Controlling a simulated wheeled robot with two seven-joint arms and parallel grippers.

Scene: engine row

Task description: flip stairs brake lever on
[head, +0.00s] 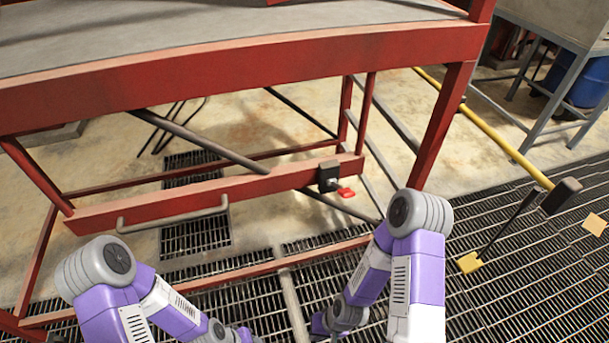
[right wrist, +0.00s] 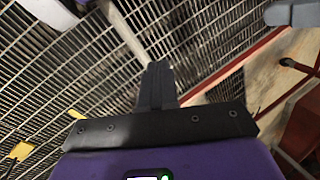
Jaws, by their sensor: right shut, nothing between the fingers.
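The stairs are a red metal frame (head: 240,70) with a grey top, filling the upper left of the head view. On its lower red beam sits a black block (head: 328,176) with a small red lever (head: 346,192) sticking out to the right, which I take for the brake lever. My right gripper shows in the right wrist view (right wrist: 157,72), its dark fingers shut together and empty, over the floor grating. In the head view my right arm reaches down below the lever, apart from it. My left arm comes in at the lower left; its gripper is not clearly visible.
A metal floor grating (head: 540,270) covers the front and right. A black-headed rod with a yellow foot (head: 469,263) stands at the right. A grey handle bar (head: 172,216) is on the beam. A blue barrel (head: 586,82) and grey-legged table are at the back right.

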